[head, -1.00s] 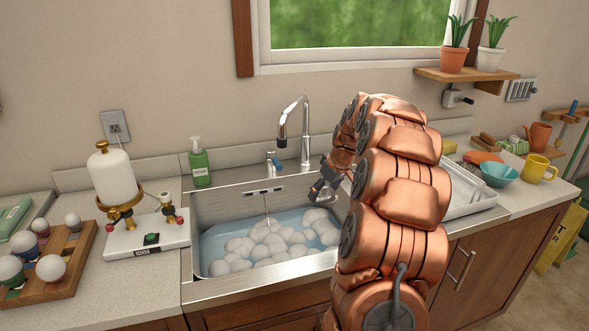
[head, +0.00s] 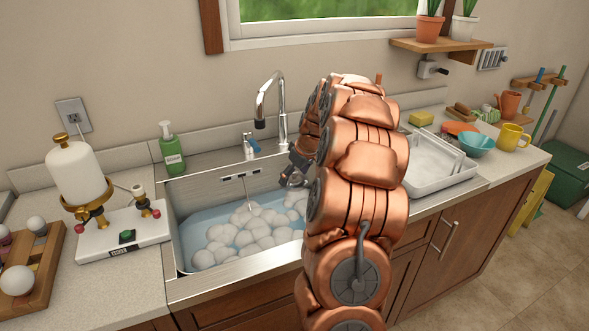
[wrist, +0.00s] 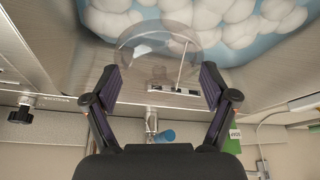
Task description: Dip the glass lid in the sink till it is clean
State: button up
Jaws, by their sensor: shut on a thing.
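The glass lid (wrist: 155,42) is a clear round disc between the two fingers of my gripper (wrist: 158,88) in the wrist view. My gripper is shut on it. A darker patch shows near the lid's middle; I cannot tell whether it is dirt or a knob. In the head view my gripper (head: 294,174) is over the right part of the sink (head: 177,232), largely behind my arm, and the lid is hard to make out. The sink holds blue water with white foam (head: 245,235). The lid appears above the foam; I cannot tell whether it touches water.
The faucet (head: 281,110) rises behind the sink near my gripper. A green soap bottle (head: 172,150) stands at the back left. A white dish rack (head: 440,172) is on the right. A dispenser on a white base (head: 122,240) and a wooden tray (head: 45,262) are left.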

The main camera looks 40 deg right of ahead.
send_over(291, 233)
jog(key=s, duration=0.1)
jog(key=shift+f, duration=7.75)
jog(key=shift+s+d+f+b, duration=0.1)
jog(key=shift+f+b, duration=1.35)
jog(key=shift+f, duration=0.35)
jog(key=shift+s+f+b, duration=0.1)
jog(key=shift+f+b, duration=1.35)
jog(key=shift+f, duration=0.35)
jog(key=shift+r, duration=0.1)
